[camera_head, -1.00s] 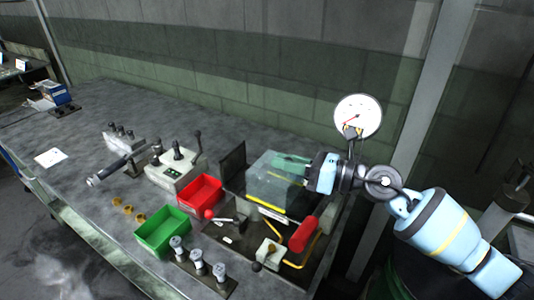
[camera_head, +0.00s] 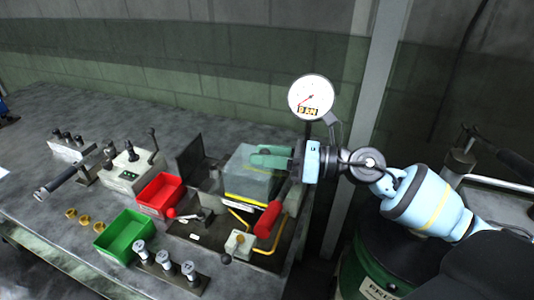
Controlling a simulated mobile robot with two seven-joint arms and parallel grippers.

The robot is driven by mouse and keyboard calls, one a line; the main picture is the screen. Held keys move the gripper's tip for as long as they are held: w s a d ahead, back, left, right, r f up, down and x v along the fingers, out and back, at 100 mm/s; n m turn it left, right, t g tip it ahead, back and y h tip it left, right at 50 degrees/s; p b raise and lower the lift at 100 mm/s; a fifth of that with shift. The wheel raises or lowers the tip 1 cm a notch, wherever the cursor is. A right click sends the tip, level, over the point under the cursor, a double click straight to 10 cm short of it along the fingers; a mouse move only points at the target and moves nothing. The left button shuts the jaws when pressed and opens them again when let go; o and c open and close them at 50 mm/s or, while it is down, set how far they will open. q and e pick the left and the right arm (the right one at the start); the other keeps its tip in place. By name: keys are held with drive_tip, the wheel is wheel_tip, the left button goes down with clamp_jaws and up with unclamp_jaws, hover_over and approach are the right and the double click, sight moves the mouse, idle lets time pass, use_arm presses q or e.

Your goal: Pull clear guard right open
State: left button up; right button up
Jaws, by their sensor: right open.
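The clear guard (camera_head: 246,178) is a see-through box with a yellow strip along its lower edge, at the back right of the bench. My right gripper (camera_head: 262,157), with green fingers, is at the upper right part of the guard and overlaps it in the view. Its jaws are open; I cannot tell whether the fingers touch the guard. The right arm comes in from the right. My left gripper is not in view.
A red-handled lever (camera_head: 268,220) stands just in front of the guard. A round gauge (camera_head: 311,97) rises behind my right wrist. Red (camera_head: 161,192) and green (camera_head: 124,235) bins sit to the left. A dark upright panel (camera_head: 190,158) stands left of the guard.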

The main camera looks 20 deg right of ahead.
drive_tip(key=shift+d, duration=0.1)
drive_tip(key=b+v, duration=0.1)
drive_tip(key=v, duration=0.1)
drive_tip(key=b+v, duration=0.1)
drive_tip(key=v, duration=0.2)
drive_tip(key=shift+s+d+f, duration=0.1)
drive_tip(key=shift+s+f, duration=0.05)
drive_tip(key=shift+f, duration=0.1)
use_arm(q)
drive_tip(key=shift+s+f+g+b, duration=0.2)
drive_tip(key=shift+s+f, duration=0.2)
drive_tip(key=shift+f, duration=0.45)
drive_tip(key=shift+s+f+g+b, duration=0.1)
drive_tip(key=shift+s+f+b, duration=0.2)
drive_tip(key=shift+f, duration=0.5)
use_arm(e)
drive_tip(key=shift+r+v, duration=0.25)
drive_tip(key=shift+v, duration=0.95)
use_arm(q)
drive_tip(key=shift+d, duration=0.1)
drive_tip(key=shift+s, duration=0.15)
